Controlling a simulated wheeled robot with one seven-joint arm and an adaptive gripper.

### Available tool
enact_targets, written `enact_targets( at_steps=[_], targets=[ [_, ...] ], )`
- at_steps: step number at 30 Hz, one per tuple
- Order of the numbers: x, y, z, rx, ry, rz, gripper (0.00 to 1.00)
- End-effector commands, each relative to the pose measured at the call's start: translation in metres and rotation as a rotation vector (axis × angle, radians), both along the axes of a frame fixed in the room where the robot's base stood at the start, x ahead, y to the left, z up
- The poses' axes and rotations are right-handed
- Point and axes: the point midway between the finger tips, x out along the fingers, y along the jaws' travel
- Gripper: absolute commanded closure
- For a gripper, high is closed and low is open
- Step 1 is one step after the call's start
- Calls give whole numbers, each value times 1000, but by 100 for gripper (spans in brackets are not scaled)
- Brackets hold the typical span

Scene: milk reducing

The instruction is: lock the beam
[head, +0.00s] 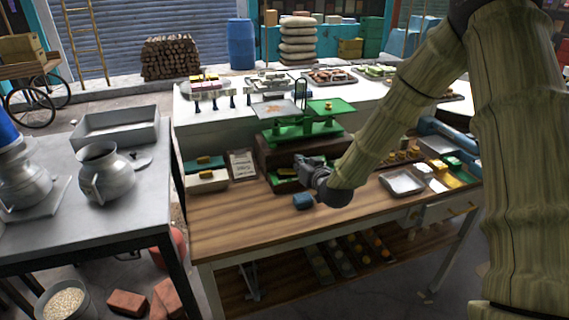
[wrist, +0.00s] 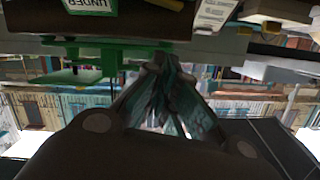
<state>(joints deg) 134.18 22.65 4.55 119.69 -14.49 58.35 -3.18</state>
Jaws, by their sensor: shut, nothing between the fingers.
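The green beam scale (head: 303,130) stands on a dark wooden box (head: 290,152) on the wooden table. Its right pan (head: 330,106) is green and its left pan (head: 272,109) is greyish. My gripper (head: 303,167) is shut and empty, in front of the box and below the beam. In the wrist view, where the scene appears upside down, my gripper (wrist: 160,62) has its fingers together, and a green part of the scale (wrist: 100,48) shows to their left. I cannot make out the lock or whether the fingers touch anything.
A metal tray (head: 402,182) lies to the right. The wooden tabletop (head: 240,215) is clear at front left. A grey table with a metal jug (head: 105,175) stands at left.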

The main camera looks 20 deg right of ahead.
Motion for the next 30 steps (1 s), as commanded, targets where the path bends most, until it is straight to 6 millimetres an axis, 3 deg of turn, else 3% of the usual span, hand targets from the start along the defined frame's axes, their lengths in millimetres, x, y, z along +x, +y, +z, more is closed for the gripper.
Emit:
enact_targets(
  at_steps=[11, 30],
  targets=[
    [11, 1, -1, -1, 0, 0, 100],
    [87, 8, -19, 0, 0, 0, 100]
  ],
)
